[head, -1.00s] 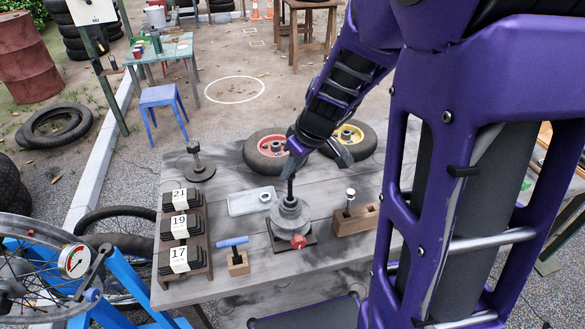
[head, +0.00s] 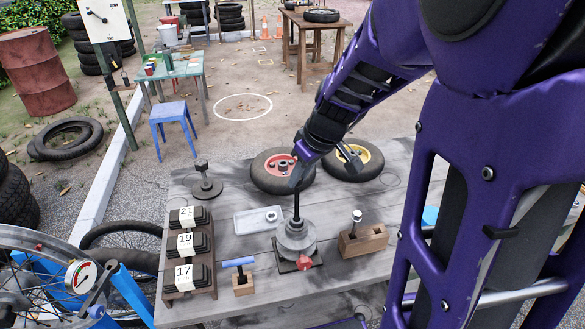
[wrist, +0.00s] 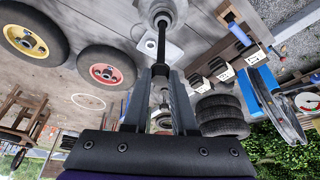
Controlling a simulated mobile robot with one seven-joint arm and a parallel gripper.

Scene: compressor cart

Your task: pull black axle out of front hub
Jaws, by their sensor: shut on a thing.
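The black axle (head: 297,208) stands upright above the grey front hub (head: 298,240), and its lower end meets the hub's top; how deep it sits inside is hidden. The hub rests on a dark base plate on the grey table, with a red knob (head: 304,262) at its front. My gripper (head: 297,186) points down above the hub and is shut on the axle's upper part. In the wrist view, the axle (wrist: 162,45) runs from between the fingers (wrist: 161,72) to the hub (wrist: 160,10).
Wheels with a red rim (head: 281,165) and a yellow rim (head: 352,160) lie behind the hub. A wooden block (head: 365,240) stands right, a pale tray (head: 247,223) left. Numbered racks (head: 186,250), a blue-handled tool (head: 239,262) and a black stand (head: 205,185) are farther left.

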